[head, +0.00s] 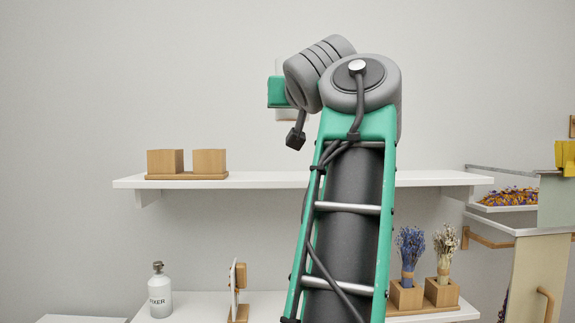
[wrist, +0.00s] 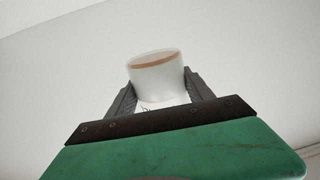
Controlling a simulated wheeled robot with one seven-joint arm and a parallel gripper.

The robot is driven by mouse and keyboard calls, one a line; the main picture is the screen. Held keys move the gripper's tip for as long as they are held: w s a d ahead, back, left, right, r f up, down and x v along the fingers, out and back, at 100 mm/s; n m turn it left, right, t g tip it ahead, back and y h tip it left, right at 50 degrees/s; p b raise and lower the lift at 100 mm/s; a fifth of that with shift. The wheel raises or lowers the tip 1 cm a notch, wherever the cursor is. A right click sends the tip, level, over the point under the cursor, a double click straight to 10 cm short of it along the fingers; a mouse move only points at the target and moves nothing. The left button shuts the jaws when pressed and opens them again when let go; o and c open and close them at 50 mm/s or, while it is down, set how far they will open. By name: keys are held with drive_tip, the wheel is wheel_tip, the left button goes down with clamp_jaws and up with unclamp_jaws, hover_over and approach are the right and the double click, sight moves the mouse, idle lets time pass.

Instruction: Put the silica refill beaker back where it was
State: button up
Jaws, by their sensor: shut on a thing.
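The silica refill beaker (wrist: 158,75) is a whitish cup with a tan band near its upper end and part of a dark label low down. In the wrist view it stands between the two dark fingers of my gripper (wrist: 158,93), which is shut on it. In the head view a pale piece that appears to be the beaker (head: 292,115) shows just below the green body of my gripper, high above the shelf. My arm hides most of it and the fingers there.
A white wall shelf (head: 270,180) carries two wooden blocks (head: 187,162) at its left; its visible middle is bare. Below are a bottle (head: 160,291), a small wooden stand (head: 238,290) and dried flowers (head: 410,246) in wooden holders. A petal tray (head: 510,197) is at right.

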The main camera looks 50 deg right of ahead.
drive_tip(key=w+d+f+b, duration=0.1)
drive_tip(key=w+d+f, duration=0.1)
drive_tip(key=d+f, duration=0.1)
drive_tip(key=w+d+f+b, duration=0.1)
drive_tip(key=w+d+f, duration=0.2)
drive_tip(key=d+f, duration=0.1)
drive_tip(key=w+d+f+b, duration=0.1)
drive_tip(key=w+d+f, duration=0.1)
drive_tip(key=f, duration=0.3)
drive_tip(key=shift+w+d, duration=0.25)
drive_tip(key=shift+d, duration=0.45)
drive_tip(key=shift+a+f, duration=0.2)
drive_tip(key=shift+f, duration=0.05)
drive_tip(key=shift+d, duration=0.1)
drive_tip(key=shift+f, duration=0.1)
drive_tip(key=shift+f+b, duration=0.15)
drive_tip(key=shift+b, duration=0.15)
drive_tip(key=o, duration=1.6)
